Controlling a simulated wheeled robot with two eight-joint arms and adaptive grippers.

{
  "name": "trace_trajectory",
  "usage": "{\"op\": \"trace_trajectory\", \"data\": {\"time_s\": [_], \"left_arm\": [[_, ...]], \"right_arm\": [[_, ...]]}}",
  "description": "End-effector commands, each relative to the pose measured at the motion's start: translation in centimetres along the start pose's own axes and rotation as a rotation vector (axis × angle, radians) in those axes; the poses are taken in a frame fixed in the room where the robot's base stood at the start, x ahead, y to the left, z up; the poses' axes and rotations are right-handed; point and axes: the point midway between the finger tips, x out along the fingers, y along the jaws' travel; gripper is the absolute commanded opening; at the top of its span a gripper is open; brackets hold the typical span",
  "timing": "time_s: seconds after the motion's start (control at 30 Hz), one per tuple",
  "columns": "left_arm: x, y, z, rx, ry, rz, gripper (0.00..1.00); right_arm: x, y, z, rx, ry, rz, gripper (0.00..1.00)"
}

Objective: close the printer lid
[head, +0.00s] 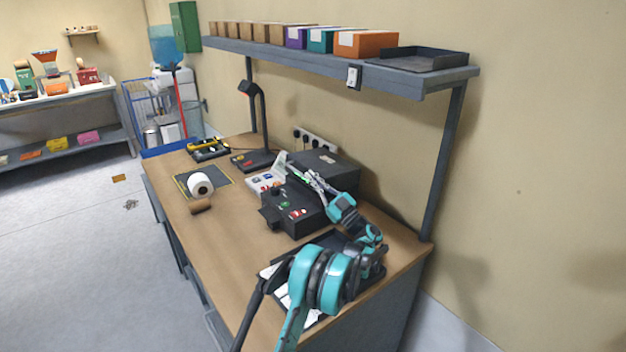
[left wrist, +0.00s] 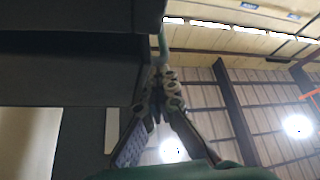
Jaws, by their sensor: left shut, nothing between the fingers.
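The printer (head: 295,212) is a dark box on the wooden workbench, with green and red buttons on its near side. A dark upper part with a small label (head: 328,163) shows behind my gripper; I cannot tell whether this is the lid or how far the lid is open. My left gripper (head: 287,163) is over the printer, its fingers shut and empty. In the left wrist view the fingers (left wrist: 156,105) come together beside a large dark panel (left wrist: 65,75). Contact with it cannot be told. My left arm hides part of the printer's right side. My right gripper is not seen.
A shelf (head: 440,80) with several boxes and a black tray (head: 415,58) hangs above the bench. A desk lamp (head: 254,110), a white roll (head: 200,184) and a dark tray (head: 372,272) are on the bench. The front-left bench top (head: 225,235) is clear.

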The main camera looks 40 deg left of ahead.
Motion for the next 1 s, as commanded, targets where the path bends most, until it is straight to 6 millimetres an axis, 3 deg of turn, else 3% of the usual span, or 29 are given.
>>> {"op": "trace_trajectory", "data": {"time_s": [0.27, 0.7, 1.0], "left_arm": [[-1.7, 0.1, -0.1, -0.002, -0.001, 0.003, 0.00], [-9.9, 2.0, -4.3, -0.002, -0.001, 0.003, 0.00], [-11.7, 2.3, -5.3, 0.000, 0.000, 0.000, 0.00]], "right_arm": [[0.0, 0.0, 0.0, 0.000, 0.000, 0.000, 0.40], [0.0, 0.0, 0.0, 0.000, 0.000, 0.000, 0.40], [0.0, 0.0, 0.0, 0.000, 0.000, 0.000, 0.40]]}}
